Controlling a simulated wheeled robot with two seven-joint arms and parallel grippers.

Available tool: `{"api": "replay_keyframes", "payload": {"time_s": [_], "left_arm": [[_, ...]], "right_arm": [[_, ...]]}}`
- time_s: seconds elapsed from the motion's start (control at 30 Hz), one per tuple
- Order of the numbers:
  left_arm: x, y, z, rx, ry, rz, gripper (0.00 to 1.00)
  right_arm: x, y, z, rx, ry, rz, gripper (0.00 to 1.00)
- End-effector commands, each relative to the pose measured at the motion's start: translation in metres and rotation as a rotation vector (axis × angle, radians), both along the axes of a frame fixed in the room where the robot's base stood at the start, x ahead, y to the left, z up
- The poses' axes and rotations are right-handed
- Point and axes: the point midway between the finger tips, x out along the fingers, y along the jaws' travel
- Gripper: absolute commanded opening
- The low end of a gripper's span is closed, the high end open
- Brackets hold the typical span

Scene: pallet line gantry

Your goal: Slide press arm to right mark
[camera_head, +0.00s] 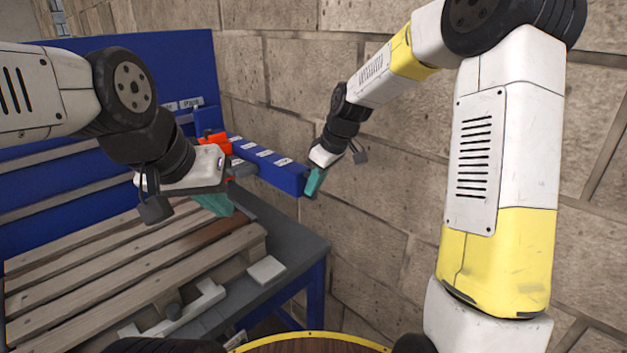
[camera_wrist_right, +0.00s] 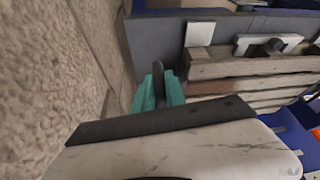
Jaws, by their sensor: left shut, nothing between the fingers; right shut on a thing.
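A blue bar (camera_head: 283,172) with several white labels on top juts out from the blue back panel (camera_head: 180,65) toward the stone wall. An orange-red part (camera_head: 217,143) sits near its panel end. I take the bar as the press arm; no right mark can be made out. My right gripper (camera_head: 315,183) is at the bar's outer end. In the right wrist view its teal fingers are shut on a dark handle (camera_wrist_right: 158,80). My left gripper (camera_head: 217,204) is shut and empty above the pallet, left of the bar.
A wooden pallet (camera_head: 110,252) lies on a grey table (camera_head: 290,240) with blue legs. A pale block (camera_head: 266,270) and a pale bracket (camera_head: 195,303) lie along its near side. A stone wall (camera_head: 390,220) stands close behind my right gripper.

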Motion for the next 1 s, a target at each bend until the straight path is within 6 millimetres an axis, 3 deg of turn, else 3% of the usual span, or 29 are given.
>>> {"api": "replay_keyframes", "payload": {"time_s": [0.33,0.7,1.0], "left_arm": [[0.0,0.0,0.0,0.0,0.0,0.0,0.0],[0.0,0.0,0.0,0.0,0.0,0.0,0.0],[0.0,0.0,0.0,0.0,0.0,0.0,0.0]], "right_arm": [[-0.004,0.004,0.001,-0.001,-0.001,0.004,0.0],[-0.048,0.049,0.001,-0.001,-0.001,0.006,0.0],[-0.049,0.05,0.001,0.0,-0.002,0.001,0.0]]}}
